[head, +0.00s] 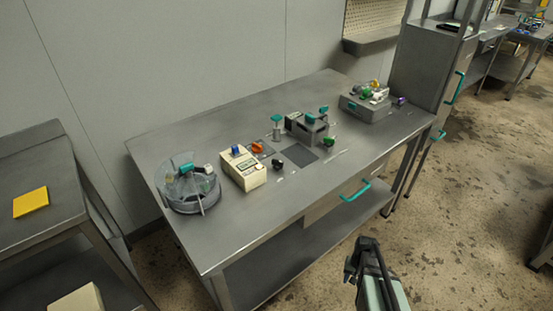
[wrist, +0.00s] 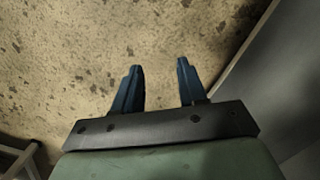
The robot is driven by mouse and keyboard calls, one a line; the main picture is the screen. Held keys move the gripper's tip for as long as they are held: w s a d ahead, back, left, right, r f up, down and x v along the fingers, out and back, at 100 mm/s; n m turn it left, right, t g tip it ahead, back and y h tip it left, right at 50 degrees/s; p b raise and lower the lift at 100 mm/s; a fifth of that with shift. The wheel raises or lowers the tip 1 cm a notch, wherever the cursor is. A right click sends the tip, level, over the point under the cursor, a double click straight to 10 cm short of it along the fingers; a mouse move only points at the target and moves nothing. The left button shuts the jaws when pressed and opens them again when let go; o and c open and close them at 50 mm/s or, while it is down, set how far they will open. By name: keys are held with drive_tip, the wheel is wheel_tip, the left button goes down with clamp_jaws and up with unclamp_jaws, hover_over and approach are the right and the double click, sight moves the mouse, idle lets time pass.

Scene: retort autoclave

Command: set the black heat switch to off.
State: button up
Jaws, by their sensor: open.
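A cream control box (head: 244,170) stands on the steel bench (head: 225,235), left of its middle, with a blue part on top. A small black knob-like piece (head: 278,167) sits just right of the box; it may be the heat switch, but its label and setting are too small to read. My gripper (head: 360,256) is in front of the bench, over the floor, well apart from the box. The wrist view shows its two dark blue fingers (wrist: 160,66) spread apart with nothing between them. The switch is not in the wrist view.
A clear round vessel (head: 190,187) stands left of the box. An orange knob (head: 257,147), a grey device (head: 307,128) with teal handles and a grey box (head: 366,104) with coloured parts stand rightward. The bench's front strip is mostly clear. A teal drawer handle (head: 356,191) sticks out.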

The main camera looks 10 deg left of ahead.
drive_tip(key=w+d+r+m+t, duration=0.1)
drive_tip(key=w+d+r+t, duration=0.1)
drive_tip(key=w+d+r, duration=0.45)
drive_tip(key=w+d+r+t, duration=0.1)
drive_tip(key=w+r, duration=0.3)
drive_tip(key=w, duration=0.5)
drive_tip(key=w+d+r+m+t, duration=0.1)
drive_tip(key=w+d+r+t, duration=0.15)
drive_tip(key=w+r, duration=0.4)
drive_tip(key=w+d+r+t+h, duration=0.1)
drive_tip(key=w+d+r, duration=0.3)
drive_tip(key=w+r, duration=0.4)
drive_tip(key=w+d+r+t+h, duration=0.1)
drive_tip(key=w+d+r, duration=0.4)
drive_tip(key=r, duration=0.5)
wheel_tip(320, 180, up, 16)
drive_tip(key=n+g+y, duration=0.1)
drive_tip(key=n+g, duration=0.5)
drive_tip(key=n, duration=1.3)
hover_over(276, 160)
wheel_tip(276, 160, down, 14)
drive_tip(key=shift+s+d+r, duration=0.1)
